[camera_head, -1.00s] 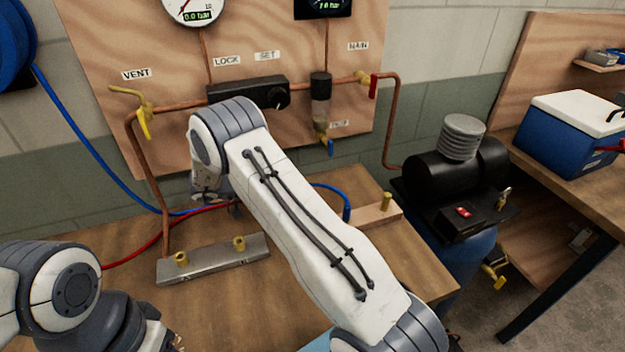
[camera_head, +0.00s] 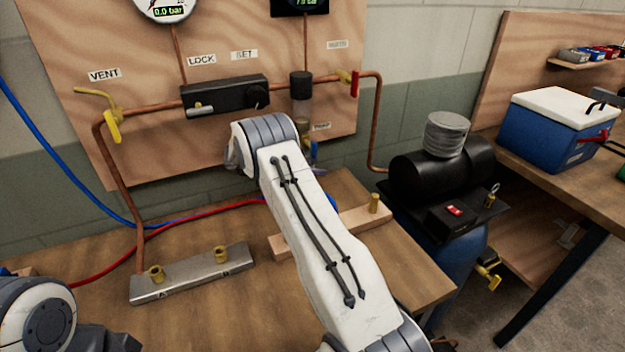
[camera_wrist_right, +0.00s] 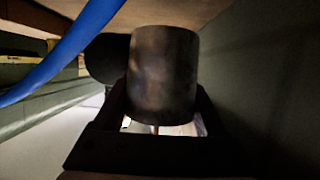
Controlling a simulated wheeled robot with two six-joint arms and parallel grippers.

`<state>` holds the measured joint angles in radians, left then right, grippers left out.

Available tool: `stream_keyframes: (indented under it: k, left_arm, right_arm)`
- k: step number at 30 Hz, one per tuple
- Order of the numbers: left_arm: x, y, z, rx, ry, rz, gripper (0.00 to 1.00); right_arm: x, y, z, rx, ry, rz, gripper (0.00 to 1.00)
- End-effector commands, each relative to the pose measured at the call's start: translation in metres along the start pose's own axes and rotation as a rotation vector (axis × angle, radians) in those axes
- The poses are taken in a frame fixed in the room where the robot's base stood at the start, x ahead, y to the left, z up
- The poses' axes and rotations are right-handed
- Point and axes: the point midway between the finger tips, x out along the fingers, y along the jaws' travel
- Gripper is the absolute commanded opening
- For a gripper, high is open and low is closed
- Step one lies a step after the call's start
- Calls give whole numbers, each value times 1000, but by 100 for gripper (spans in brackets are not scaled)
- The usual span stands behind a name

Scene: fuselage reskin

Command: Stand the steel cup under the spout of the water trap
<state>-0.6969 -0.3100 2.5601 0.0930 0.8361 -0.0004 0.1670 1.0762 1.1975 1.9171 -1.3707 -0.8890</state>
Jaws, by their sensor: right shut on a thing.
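The steel cup (camera_wrist_right: 163,70) shows in the right wrist view as a dark, dull metal cylinder. My right gripper (camera_wrist_right: 160,112) is shut on it, one finger on each side. In the head view my right wrist hides the cup and the gripper's fingers. The water trap (camera_head: 302,108) hangs on the copper pipe, a clear bowl under a black cap. Its spout is mostly hidden behind my right wrist, which is just left of it. I cannot tell how far the cup is from the spout. My left gripper is out of view; only its arm shows at lower left.
A blue hose (camera_wrist_right: 62,55) crosses close to the cup in the right wrist view. A metal manifold bar (camera_head: 190,275) and a wooden block (camera_head: 350,222) with brass fittings lie on the bench. The compressor (camera_head: 440,170) stands at right. The bench front is clear.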

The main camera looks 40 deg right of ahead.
Motion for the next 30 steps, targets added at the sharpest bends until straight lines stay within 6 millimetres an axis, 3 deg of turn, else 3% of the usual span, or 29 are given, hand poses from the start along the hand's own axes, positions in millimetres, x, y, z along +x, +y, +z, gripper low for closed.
stream_keyframes:
  k: [10, 23, 24, 25, 30]
  left_arm:
    - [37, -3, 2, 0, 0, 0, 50]
    - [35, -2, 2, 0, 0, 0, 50]
    - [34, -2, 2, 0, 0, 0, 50]
    - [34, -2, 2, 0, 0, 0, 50]
    - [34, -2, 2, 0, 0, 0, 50]
  right_arm:
    - [14, 0, 34, 0, 0, 0, 8]
    - [14, 0, 36, 0, 0, 0, 8]
    - [14, 0, 35, 1, 0, 0, 88]
    - [14, 0, 35, 0, 0, 0, 100]
    - [14, 0, 35, 0, 0, 0, 100]
